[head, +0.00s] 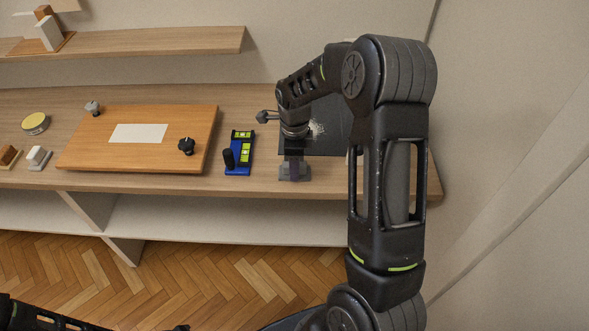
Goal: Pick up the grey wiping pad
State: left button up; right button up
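The grey wiping pad (286,177) lies near the front edge of the wooden worktop. My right gripper (294,167) points down at it from above, with its fingers at the pad's upright middle part. The fingers and the pad overlap in this view, so I cannot tell whether they are closed on it. Part of the pad is hidden behind the gripper. My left arm shows only in part at the bottom left corner; its gripper is not clearly seen.
A dark board (328,145) with pale crumbs lies behind my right gripper, partly hidden by my arm. A blue holder (238,172) with yellow-green parts stands to the left. Further left is a wooden board (95,150) with knobs. A shelf (160,42) hangs above.

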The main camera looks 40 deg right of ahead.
grip_shut()
dwell(0.3)
notch_tip(320, 180, up, 10)
jog(key=shift+r+b, duration=0.1)
jog(key=shift+b, duration=0.35)
dwell(0.5)
jog(key=shift+c, duration=1)
grip_release()
grip_shut()
